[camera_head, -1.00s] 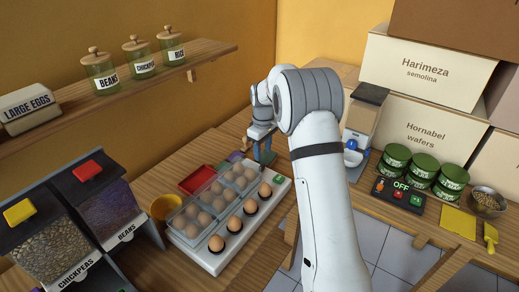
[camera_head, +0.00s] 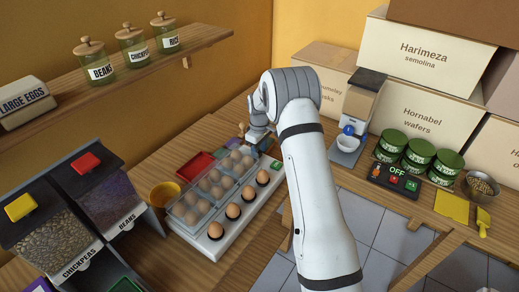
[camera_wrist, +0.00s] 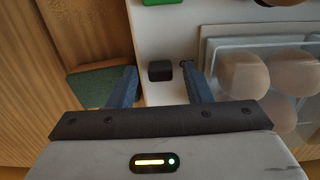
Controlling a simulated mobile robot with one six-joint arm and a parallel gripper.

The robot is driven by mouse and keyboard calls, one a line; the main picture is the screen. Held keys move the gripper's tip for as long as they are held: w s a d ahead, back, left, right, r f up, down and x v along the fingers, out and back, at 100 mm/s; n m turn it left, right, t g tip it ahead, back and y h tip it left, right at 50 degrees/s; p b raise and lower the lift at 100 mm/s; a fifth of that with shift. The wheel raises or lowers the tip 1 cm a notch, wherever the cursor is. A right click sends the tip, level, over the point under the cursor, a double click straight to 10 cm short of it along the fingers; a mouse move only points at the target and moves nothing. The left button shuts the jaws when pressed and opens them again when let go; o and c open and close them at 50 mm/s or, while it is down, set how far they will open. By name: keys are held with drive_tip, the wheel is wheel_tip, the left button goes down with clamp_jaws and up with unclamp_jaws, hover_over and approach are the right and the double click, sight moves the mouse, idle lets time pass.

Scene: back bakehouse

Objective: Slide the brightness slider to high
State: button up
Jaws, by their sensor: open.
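In the wrist view a black slider knob (camera_wrist: 160,71) stands on the white egg panel (camera_wrist: 167,30). It sits between the two blue fingertips of my gripper (camera_wrist: 160,72), with a visible gap on each side. My gripper is open and empty, and I cannot tell its height over the panel. In the head view my gripper (camera_head: 256,133) is over the far end of the long white panel (camera_head: 250,213), and my arm partly hides that end. The knob does not show clearly there. A green button (camera_head: 276,165) is on the panel's far right corner.
Eggs under a clear cover (camera_wrist: 262,70) lie just right of my gripper in the wrist view. A green pad (camera_wrist: 95,86) lies left of the panel.

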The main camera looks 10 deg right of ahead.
clamp_jaws()
idle(0.4)
